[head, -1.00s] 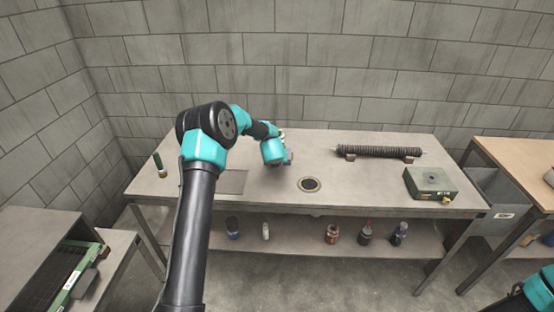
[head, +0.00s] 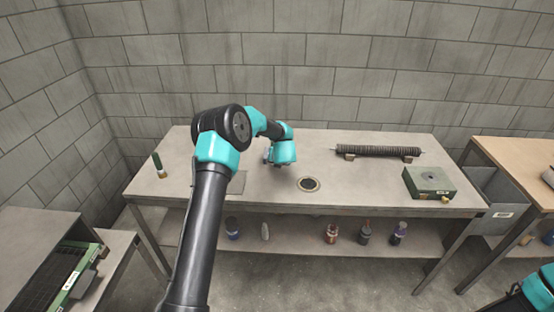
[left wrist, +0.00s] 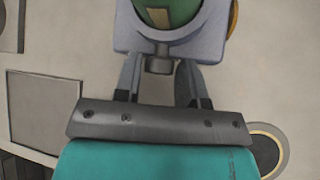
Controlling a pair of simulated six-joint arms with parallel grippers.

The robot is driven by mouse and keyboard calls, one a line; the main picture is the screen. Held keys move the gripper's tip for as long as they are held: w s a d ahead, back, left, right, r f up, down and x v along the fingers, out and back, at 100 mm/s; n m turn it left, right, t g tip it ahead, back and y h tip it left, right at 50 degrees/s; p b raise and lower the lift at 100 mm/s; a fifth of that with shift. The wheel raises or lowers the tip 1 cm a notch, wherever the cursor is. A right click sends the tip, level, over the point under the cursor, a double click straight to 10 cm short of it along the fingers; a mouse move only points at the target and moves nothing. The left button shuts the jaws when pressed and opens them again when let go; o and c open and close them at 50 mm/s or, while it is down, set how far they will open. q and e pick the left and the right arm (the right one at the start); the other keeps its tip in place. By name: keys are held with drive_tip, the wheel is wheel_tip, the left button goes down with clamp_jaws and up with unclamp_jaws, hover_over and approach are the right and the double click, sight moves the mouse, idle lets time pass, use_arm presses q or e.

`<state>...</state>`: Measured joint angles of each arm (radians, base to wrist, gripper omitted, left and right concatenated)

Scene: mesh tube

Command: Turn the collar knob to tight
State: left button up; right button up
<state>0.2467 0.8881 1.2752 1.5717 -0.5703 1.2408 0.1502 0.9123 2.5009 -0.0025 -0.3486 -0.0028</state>
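In the left wrist view, a pale grey collar (left wrist: 121,33) surrounds a green round part with a yellowish mark, cut off by the top edge. A small grey knob (left wrist: 158,65) sticks out of the collar's near side. My left gripper (left wrist: 161,76) has one finger on each side of this knob; whether the fingers press on it is unclear. Their tips pass out of sight at the collar. In the head view my left wrist (head: 281,153) hides the collar and knob. Only a piece of my right arm shows at the lower right; its gripper is out of view.
A dark ribbed roller (head: 378,151) lies on supports at the back right of the bench (head: 345,204). A green box (head: 429,182) stands at the right, a green-and-tan upright piece (head: 158,165) at the left. Several bottles stand below.

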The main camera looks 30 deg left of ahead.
use_arm(q)
drive_tip(key=shift+o, duration=1.4)
drive_tip(key=v, duration=1.7)
drive_tip(key=shift+s+d+r, duration=0.1)
drive_tip(key=shift+d, duration=0.05)
drive_tip(key=s+f+m, duration=0.1)
drive_tip(key=f+m, duration=0.1)
drive_tip(key=m, duration=0.1)
drive_tip(key=s+d+f+m+h, duration=0.1)
drive_tip(key=f+m, duration=0.2)
drive_tip(key=s+d+f+m, duration=0.1)
drive_tip(key=f+m, duration=0.2)
drive_tip(key=m, duration=0.1)
drive_tip(key=shift+s+d+f+t, duration=0.15)
drive_tip(key=shift+s+f+t, duration=0.1)
drive_tip(key=shift+s+t, duration=0.15)
drive_tip(key=s+d+f+m+g+h, duration=0.2)
drive_tip(key=s+f+m, duration=0.4)
drive_tip(key=s+m, duration=0.3)
drive_tip(key=s+d+f+m+g+h, duration=0.2)
drive_tip(key=s+d+f+m+h, duration=0.2)
drive_tip(key=s+m, duration=0.5)
drive_tip(key=s+d+f+m+g+h, duration=0.3)
drive_tip(key=s+d+f+m, duration=0.4)
drive_tip(key=s+f+m, duration=0.3)
drive_tip(key=shift+s, duration=0.45)
